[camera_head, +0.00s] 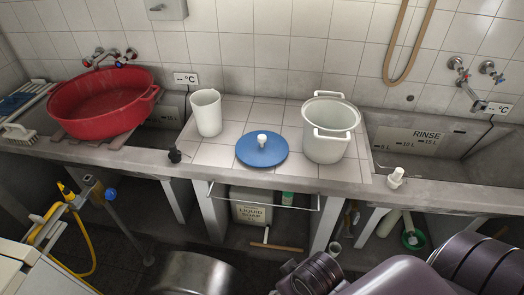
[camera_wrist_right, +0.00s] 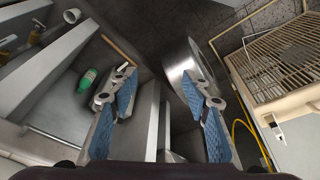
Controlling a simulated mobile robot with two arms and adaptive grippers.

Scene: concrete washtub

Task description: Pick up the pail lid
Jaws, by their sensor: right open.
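The pail lid (camera_head: 262,152) is a blue disc with a white knob. It lies flat on the tiled counter between the two basins in the head view. A white pail (camera_head: 328,140) with two loop handles stands just right of it, apart from it. My right gripper (camera_wrist_right: 156,76) shows in the right wrist view, with its blue-padded fingers spread wide and nothing between them. It faces the area below the counter, and the lid is not in that view. My left gripper is in neither view.
A white jug (camera_head: 207,112) stands left of the lid. A red basin (camera_head: 100,103) sits at the left sink. A white plug (camera_head: 396,178) is on the right front edge. Below are a metal drum (camera_wrist_right: 188,65), a green bottle (camera_wrist_right: 87,79) and a wire rack (camera_wrist_right: 285,60).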

